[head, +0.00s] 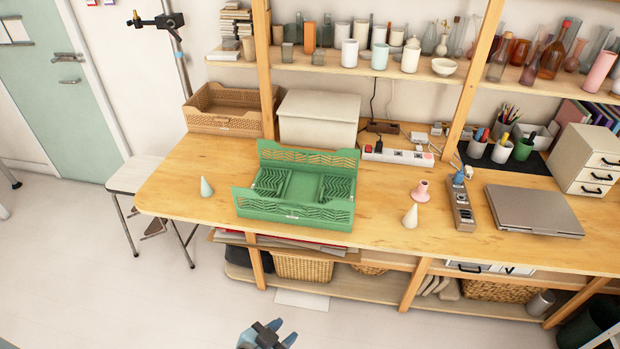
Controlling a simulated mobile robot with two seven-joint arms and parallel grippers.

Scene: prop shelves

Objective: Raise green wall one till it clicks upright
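A green folding crate (293,214) sits on the wooden table, left of the middle. Its long back wall (308,158) and long front wall (292,209) stand up. Its two short end walls, left (270,184) and right (337,189), lie folded down inside on the floor of the crate. No label shows which wall is wall one. My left gripper (283,332) is at the bottom edge of the head view, in front of the table and well away from the crate. Its blue fingertips are apart with nothing between them. My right gripper is out of view.
A pale cone (206,187) stands left of the crate; another cone (410,216) and a pink piece (420,191) stand to its right. A cream box (318,119) and power strip (398,154) are behind. A laptop (534,212) lies at right.

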